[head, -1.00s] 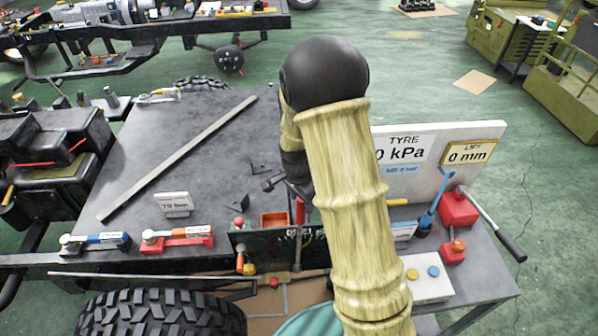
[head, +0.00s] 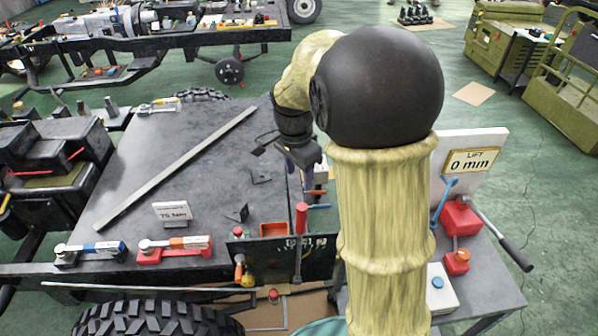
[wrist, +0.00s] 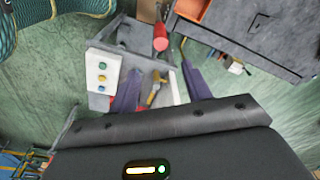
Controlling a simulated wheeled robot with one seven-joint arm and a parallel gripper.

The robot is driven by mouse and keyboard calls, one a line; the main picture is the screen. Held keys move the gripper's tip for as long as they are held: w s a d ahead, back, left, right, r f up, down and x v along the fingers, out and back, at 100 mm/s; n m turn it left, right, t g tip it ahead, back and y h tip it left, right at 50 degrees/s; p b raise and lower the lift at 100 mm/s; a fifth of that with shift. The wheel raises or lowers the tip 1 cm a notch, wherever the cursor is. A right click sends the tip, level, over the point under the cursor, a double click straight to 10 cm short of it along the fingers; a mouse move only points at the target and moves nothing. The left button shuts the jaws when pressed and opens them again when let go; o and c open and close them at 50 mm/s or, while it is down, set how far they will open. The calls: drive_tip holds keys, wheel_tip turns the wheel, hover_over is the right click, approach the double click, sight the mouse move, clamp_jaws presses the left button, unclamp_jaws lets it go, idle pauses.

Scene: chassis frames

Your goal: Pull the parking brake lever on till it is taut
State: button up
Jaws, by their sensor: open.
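A lever with a red cylindrical grip (head: 301,218) stands upright on a thin grey rod at the dark panel (head: 315,262) by the table's front edge. I take it to be the parking brake lever. My gripper (head: 303,172) is above and behind the red grip in the head view, partly hidden by my own arm. In the wrist view its two purple fingers (wrist: 160,88) are spread apart with nothing held between them. The red grip (wrist: 160,38) shows there beyond the fingertips, apart from them.
An orange tray (head: 273,230) sits behind the panel. Red (head: 175,247) and blue-handled (head: 90,250) tools lie to the left. A white sign reading 0 mm (head: 470,162), a red jack (head: 460,217) and a button box (head: 437,287) stand right. A large tyre (head: 150,316) is in front.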

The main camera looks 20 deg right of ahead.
drive_tip(key=s+f+n+t, duration=0.1)
drive_tip(key=s+f+n, duration=0.2)
drive_tip(key=s+n, duration=0.3)
drive_tip(key=s+f+n+t, duration=0.1)
drive_tip(key=s+f+n, duration=0.1)
drive_tip(key=s+n, duration=0.5)
drive_tip(key=shift+s+d+f+y, duration=0.35)
drive_tip(key=shift+s+f+y, duration=0.05)
drive_tip(key=shift+s, duration=0.1)
drive_tip(key=shift+c, duration=1.4)
drive_tip(key=shift+w, duration=0.15)
